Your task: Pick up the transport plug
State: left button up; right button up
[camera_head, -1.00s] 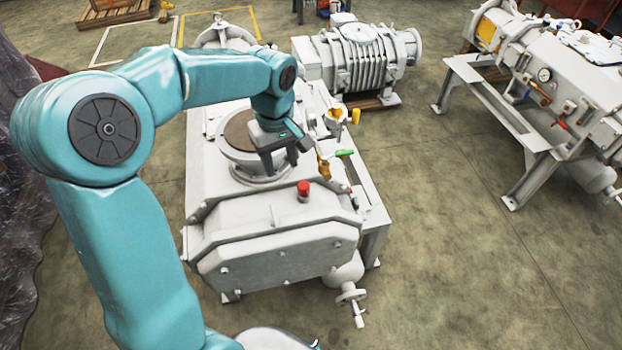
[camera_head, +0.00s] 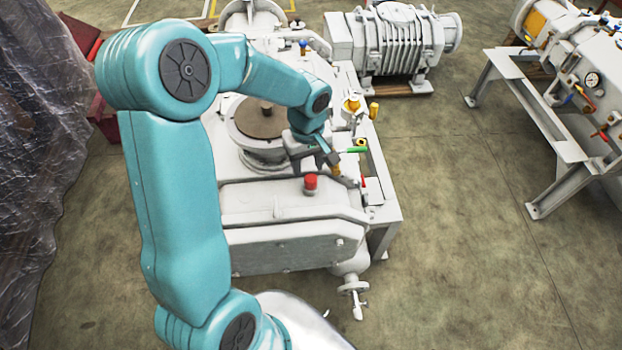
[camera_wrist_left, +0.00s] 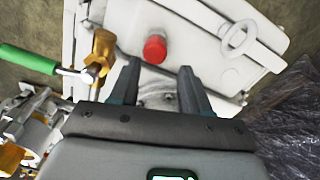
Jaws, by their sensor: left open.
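A red plug (camera_head: 310,182) stands upright on top of the white vacuum pump (camera_head: 290,205), near its front end. In the left wrist view the red plug (camera_wrist_left: 155,48) shows just beyond the fingertips, between their lines. My left gripper (camera_head: 333,163) is open and empty, above the pump, behind and slightly right of the red plug in the head view. Its two dark fingers (camera_wrist_left: 160,68) are spread apart in the wrist view. They do not visibly touch the plug; the exact height gap is unclear. My right gripper is not in view.
A brass valve with a green handle (camera_head: 355,150) lies close to my left gripper, also at left in the wrist view (camera_wrist_left: 28,58). A round flange with a brown disc (camera_head: 258,122) is behind. Another white machine (camera_head: 590,110) stands right. Floor between is clear.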

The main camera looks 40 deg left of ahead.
aim_at(312, 178)
pick_arm(q)
jog(key=shift+w+d+f, duration=0.2)
jog(key=shift+d+f, duration=0.05)
jog(key=shift+f, duration=0.4)
notch_tip(312, 178, down, 5)
jog(key=shift+r+p, duration=0.15)
jog(key=shift+p, duration=0.65)
jog(key=shift+w+d+f, duration=0.1)
jog(key=shift+w+f, duration=0.05)
jog(key=shift+f, duration=0.05)
jog(key=c, duration=0.8)
